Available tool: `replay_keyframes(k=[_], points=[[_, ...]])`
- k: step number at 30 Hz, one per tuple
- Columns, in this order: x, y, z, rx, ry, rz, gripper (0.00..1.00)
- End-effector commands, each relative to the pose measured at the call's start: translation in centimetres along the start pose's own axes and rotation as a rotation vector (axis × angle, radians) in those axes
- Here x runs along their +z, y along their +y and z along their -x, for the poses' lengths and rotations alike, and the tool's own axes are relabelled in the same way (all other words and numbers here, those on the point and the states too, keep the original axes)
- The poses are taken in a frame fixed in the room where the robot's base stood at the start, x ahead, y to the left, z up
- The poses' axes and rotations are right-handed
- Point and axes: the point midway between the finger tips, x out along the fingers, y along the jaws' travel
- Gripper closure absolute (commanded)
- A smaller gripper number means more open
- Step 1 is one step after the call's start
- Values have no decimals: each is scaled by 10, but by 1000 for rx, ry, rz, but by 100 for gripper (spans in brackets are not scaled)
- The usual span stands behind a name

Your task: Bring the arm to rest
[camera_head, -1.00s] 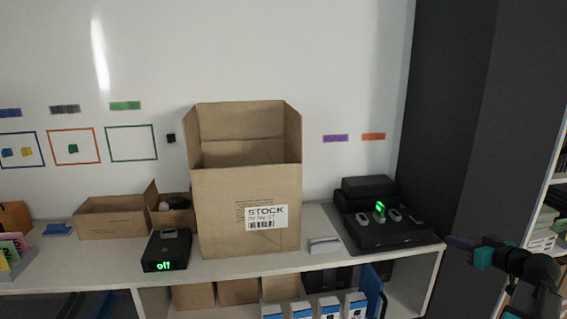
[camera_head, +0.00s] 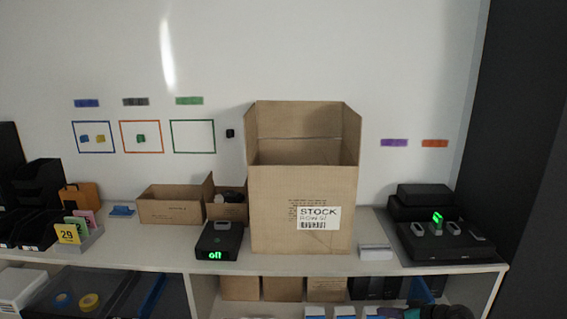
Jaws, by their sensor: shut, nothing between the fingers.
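A tall open STOCK carton (camera_head: 300,215) stands mid-counter. Left of it are a black box with a green display (camera_head: 219,240) and small open cartons (camera_head: 172,205). A black tray with devices (camera_head: 445,240) is at right. A dark panel (camera_head: 525,130) stands far right.

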Motion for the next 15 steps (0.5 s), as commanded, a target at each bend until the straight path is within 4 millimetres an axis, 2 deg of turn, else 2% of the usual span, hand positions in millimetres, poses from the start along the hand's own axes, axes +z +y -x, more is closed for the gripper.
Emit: replay_keyframes(k=[1,6,12,15], points=[[15,-16,-18,-27,-36,-4,100],[68,-62,-67,-99,-162,-21,100],[137,-117,-108,-168,-328,-48,100],[174,-144,-122,-193,-417,-60,100]])
